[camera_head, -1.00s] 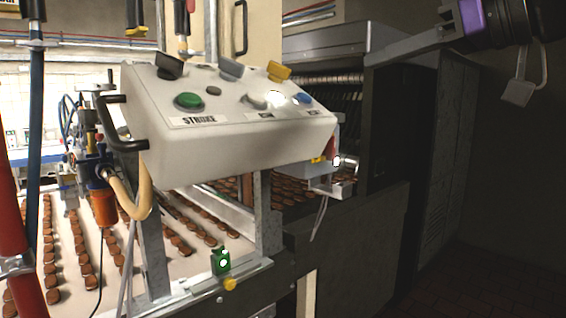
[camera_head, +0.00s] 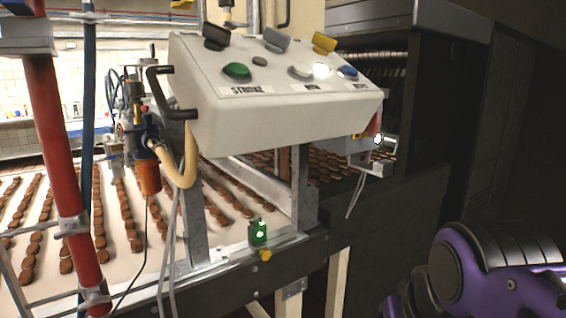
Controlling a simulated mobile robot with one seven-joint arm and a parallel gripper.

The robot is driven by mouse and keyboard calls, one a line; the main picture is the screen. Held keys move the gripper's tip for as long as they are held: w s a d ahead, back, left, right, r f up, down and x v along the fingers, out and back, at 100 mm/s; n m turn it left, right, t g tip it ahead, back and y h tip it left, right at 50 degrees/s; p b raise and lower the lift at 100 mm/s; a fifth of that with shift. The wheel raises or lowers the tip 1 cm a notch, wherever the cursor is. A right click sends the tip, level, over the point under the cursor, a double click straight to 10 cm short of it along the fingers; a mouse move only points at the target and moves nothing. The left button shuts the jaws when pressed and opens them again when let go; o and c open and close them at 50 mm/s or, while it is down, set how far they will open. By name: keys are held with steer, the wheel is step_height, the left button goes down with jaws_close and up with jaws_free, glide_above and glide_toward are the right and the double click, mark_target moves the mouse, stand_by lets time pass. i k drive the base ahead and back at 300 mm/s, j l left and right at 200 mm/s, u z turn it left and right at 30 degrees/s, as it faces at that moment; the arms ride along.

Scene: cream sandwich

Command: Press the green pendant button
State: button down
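The white control pendant box (camera_head: 270,120) stands on metal posts above the conveyor. Its green button (camera_head: 237,71) is round and sits on the left of the sloped top, above a label reading STROKE. A white button (camera_head: 300,72) and a blue button (camera_head: 348,73) sit to its right. Nothing covers the green button. My gripper is not in view; only purple and black parts of my arm (camera_head: 490,265) show at the lower right, well apart from the pendant.
Dark, grey and yellow knobs (camera_head: 325,42) stand along the pendant's back edge. A black handle (camera_head: 165,95) sticks out on its left. A small green box (camera_head: 258,233) is on the conveyor's front rail. Red and blue posts (camera_head: 62,150) stand at left. A dark oven (camera_head: 425,120) is at right.

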mark_target(236, 70)
steer(key=k+u, duration=0.1)
steer(key=u, duration=1.1)
